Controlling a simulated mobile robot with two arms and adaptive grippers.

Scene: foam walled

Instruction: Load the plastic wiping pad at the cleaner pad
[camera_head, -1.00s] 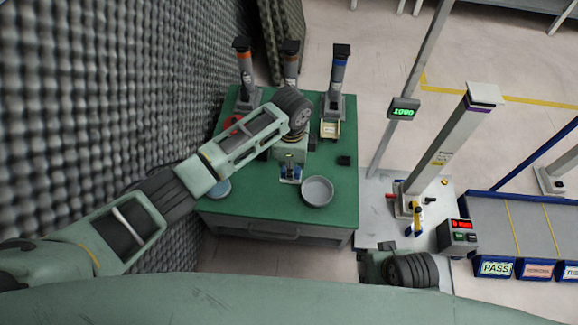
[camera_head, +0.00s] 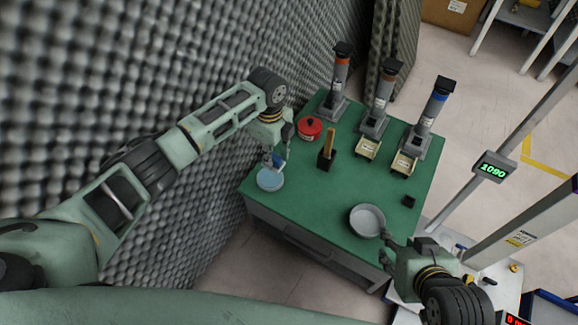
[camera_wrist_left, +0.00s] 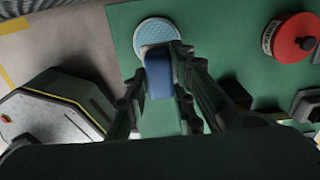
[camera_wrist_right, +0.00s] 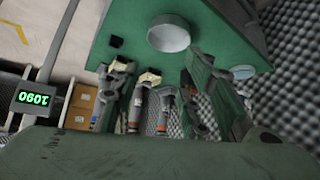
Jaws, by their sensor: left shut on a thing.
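My left gripper (camera_head: 277,160) is shut on a blue block (camera_wrist_left: 160,75), which I take to be the plastic wiping pad. It is at the round light-blue cleaner pad (camera_head: 270,179), on the table's near left corner. In the left wrist view the cleaner pad (camera_wrist_left: 157,33) lies just beyond the block and is partly covered by it. I cannot tell whether the block touches the pad. My right gripper (camera_head: 392,243) is open and empty beside the grey round dish (camera_head: 367,222), near the table's right edge; the dish shows ahead in the right wrist view (camera_wrist_right: 169,36).
The green table (camera_head: 312,205) has clear room between pad and dish. Behind stand a red round tin (camera_head: 309,128), a black block with a wooden stick (camera_head: 327,152) and several grey posts (camera_head: 377,108). A foam wall (camera_head: 180,60) borders the left.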

